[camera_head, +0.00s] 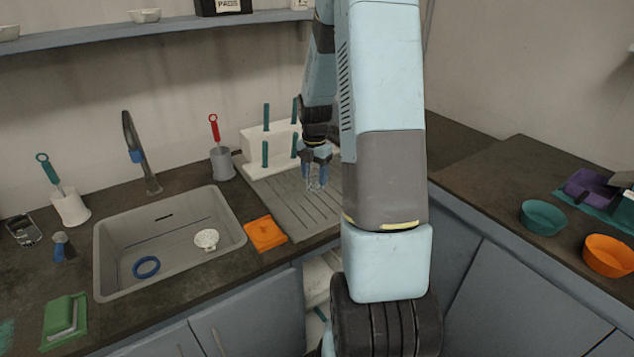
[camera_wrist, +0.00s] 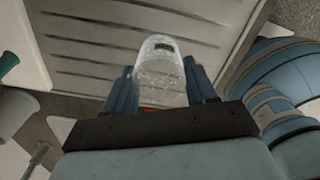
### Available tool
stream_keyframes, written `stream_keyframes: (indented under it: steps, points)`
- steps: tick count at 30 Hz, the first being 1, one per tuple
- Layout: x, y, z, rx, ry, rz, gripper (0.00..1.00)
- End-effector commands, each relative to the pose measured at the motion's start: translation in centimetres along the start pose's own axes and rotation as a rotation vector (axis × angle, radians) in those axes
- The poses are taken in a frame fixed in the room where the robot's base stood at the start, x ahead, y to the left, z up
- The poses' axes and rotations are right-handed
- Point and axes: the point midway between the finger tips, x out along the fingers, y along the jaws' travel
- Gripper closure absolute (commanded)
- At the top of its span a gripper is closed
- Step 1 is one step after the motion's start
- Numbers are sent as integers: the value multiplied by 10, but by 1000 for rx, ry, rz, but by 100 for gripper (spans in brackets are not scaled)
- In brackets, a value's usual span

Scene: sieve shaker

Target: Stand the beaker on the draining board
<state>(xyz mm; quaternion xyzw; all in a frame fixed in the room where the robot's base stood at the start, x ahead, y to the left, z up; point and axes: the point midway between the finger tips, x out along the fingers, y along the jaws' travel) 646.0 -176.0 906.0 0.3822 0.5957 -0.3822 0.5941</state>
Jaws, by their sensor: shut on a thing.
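The clear glass beaker (camera_wrist: 161,75) is between the two blue fingers of my gripper (camera_wrist: 162,88) in the wrist view, and the fingers are shut on it. In the head view my gripper (camera_head: 318,165) points down over the grey ribbed draining board (camera_head: 295,205), towards its back right part. The beaker shows faintly there below the fingers (camera_head: 317,184). I cannot tell whether its base touches the board. The board's ribs also show behind the beaker in the wrist view (camera_wrist: 85,50). My arm hides the right edge of the board.
A white rack with teal pegs (camera_head: 262,135) stands at the back of the board, close to my gripper. The board's front left part is clear.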

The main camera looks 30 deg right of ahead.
Motion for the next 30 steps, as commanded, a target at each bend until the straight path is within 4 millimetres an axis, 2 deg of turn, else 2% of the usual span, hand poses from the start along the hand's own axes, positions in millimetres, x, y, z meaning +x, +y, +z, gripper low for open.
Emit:
stream_keyframes:
  steps: [8,18,19,27,30]
  points:
    - [32,2,1,0,2,-2,81]
    - [35,1,2,0,1,-1,81]
    - [35,1,2,1,1,-1,43]
    - [35,1,2,1,0,-1,18]
    - [35,1,2,1,0,-1,18]
